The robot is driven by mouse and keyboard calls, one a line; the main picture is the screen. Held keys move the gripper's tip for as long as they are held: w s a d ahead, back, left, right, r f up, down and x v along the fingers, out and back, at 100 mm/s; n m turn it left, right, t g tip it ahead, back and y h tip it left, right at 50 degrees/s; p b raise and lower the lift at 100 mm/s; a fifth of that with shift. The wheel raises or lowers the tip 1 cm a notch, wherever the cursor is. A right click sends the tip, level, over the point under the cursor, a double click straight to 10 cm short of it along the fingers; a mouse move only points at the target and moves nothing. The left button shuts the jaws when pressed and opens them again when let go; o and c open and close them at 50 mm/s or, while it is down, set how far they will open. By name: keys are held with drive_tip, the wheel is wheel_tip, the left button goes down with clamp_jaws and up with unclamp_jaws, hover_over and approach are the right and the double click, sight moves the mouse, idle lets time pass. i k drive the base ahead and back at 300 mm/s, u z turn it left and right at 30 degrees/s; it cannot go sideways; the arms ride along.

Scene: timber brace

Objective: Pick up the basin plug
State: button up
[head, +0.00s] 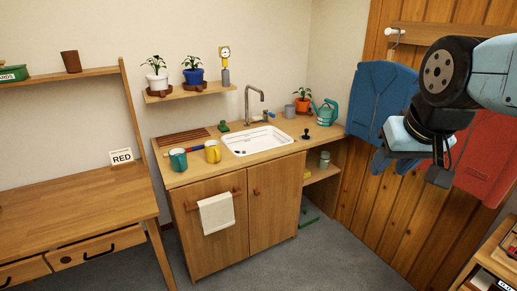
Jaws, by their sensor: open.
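A small black object with an upright knob, which looks like the basin plug (306,134), stands on the wooden counter (285,167) just right of the white sink (276,137). My gripper (391,164) is at the right of the head view, raised in front of the hanging jackets, well to the right of the plug and apart from it. It is open with nothing visible between its fingers. Small dark marks or items lie in the sink; they are too small to tell.
A teal mug (178,160) and a yellow mug (213,152) stand left of the sink. The tap (248,105) rises behind it. A green watering can (326,112), a grey cup (289,111) and a potted plant (303,100) stand behind the plug. A towel (217,213) hangs in front.

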sight(306, 137)
drive_tip(key=z, duration=0.1)
drive_tip(key=i, duration=0.3)
drive_tip(key=u, duration=0.85)
drive_tip(key=i, duration=1.75)
drive_tip(key=z, duration=0.4)
